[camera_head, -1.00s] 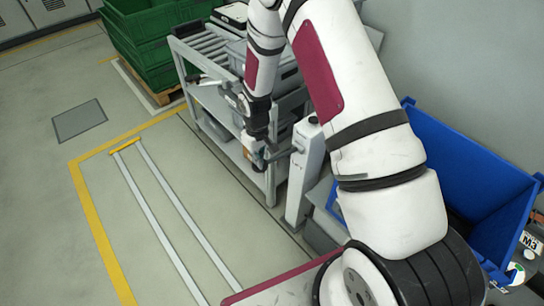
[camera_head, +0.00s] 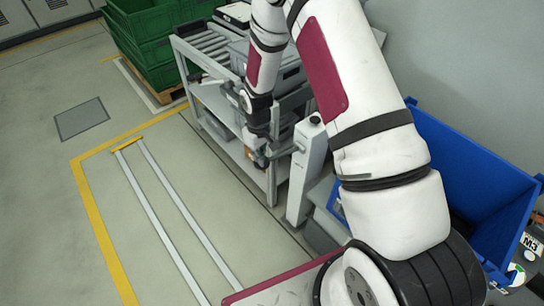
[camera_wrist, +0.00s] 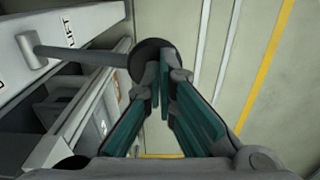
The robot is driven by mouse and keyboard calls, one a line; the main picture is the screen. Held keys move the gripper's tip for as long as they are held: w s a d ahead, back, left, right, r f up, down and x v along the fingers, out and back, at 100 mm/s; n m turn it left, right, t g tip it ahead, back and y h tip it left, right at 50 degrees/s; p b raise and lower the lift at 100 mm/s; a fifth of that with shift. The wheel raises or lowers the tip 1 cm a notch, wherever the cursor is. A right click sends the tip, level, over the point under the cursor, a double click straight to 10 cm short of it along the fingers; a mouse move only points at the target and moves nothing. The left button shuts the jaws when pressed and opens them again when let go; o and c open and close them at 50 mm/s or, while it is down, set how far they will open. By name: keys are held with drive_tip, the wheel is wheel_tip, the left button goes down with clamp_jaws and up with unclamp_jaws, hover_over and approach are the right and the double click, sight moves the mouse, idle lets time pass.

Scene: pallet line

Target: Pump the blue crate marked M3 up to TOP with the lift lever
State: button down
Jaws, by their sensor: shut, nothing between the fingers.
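The blue crate (camera_head: 475,165) is at the right in the head view, partly hidden behind my arm. In the wrist view the lift lever (camera_wrist: 85,55) is a grey rod reaching from the panel with the LIFT label (camera_wrist: 67,30) to a dark round knob (camera_wrist: 150,57). My gripper (camera_wrist: 167,85) is shut and empty, its fingertips at the knob; I cannot tell whether they touch. In the head view my gripper (camera_head: 257,162) is beside the post. No TOP mark is legible.
A grey roller rack (camera_head: 205,55) with shelves and grey bins stands behind the gripper. Green crates (camera_head: 150,40) are stacked on a pallet at the back left. The floor at left, with yellow and white lines, is clear. A wall bounds the right.

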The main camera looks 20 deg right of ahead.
sight(258, 167)
drive_tip(key=shift+s+a+f+b, duration=0.1)
drive_tip(key=shift+a+f+b, duration=0.1)
drive_tip(key=shift+f, duration=0.45)
drive_tip(key=shift+a+f+b, duration=0.1)
drive_tip(key=shift+f+b, duration=0.1)
drive_tip(key=shift+f, duration=0.4)
drive_tip(key=shift+a+f+b, duration=0.15)
drive_tip(key=shift+f+b, duration=0.15)
drive_tip(key=shift+f, duration=0.65)
drive_tip(key=shift+d+r+p, duration=0.25)
drive_tip(key=shift+r+p, duration=0.15)
drive_tip(key=shift+r, duration=0.9)
drive_tip(key=shift+d+r+p, duration=0.2)
drive_tip(key=shift+r+p, duration=0.15)
drive_tip(key=shift+r, duration=0.95)
drive_tip(key=shift+r+p, duration=0.95)
drive_tip(key=shift+r, duration=2.05)
